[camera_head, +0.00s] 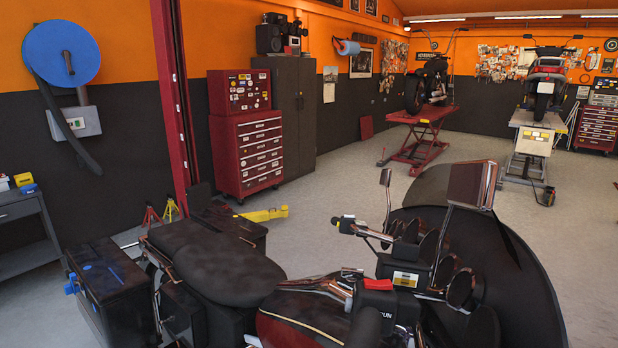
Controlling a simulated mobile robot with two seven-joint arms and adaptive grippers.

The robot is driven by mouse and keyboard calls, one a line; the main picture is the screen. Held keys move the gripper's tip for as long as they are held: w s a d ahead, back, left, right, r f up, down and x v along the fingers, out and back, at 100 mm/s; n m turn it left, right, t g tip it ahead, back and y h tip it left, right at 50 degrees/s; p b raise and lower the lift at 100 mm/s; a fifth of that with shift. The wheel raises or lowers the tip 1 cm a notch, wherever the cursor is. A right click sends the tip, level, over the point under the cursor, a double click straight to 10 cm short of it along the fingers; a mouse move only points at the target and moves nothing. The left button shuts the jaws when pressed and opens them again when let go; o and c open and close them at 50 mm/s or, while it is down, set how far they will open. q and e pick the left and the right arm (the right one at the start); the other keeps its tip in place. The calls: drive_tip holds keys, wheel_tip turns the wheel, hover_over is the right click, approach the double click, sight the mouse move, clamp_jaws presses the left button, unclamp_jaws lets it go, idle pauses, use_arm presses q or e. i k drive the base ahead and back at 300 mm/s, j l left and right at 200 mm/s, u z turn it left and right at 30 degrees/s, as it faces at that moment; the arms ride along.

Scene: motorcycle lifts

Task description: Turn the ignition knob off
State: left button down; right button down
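A large dark motorcycle (218,265) fills the lower middle of the head view, its seat to the left and its front fairing to the right. Its dark red fuel tank (300,315) shows at the bottom edge. Handlebar parts, round gauges and a bright red piece (378,284) sit between the tank and the fairing. I cannot single out the ignition knob or tell its position; it is too small or hidden among these parts. Neither of my grippers shows in this view.
Behind stand a red tool cabinet (252,152), a red post (175,90), yellow floor equipment (264,214) and two motorcycles on lifts (415,150). A grey bench (25,235) is at left. The middle floor is clear.

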sight(351, 276)
drive_tip(key=z, duration=0.75)
drive_tip(key=j+z, duration=0.2)
drive_tip(key=z, duration=0.15)
drive_tip(key=k+j+z, duration=0.15)
drive_tip(key=z, duration=0.25)
drive_tip(key=k+j+z, duration=0.1)
drive_tip(key=z, duration=0.25)
drive_tip(key=k+j, duration=0.2)
drive_tip(key=i, duration=0.5)
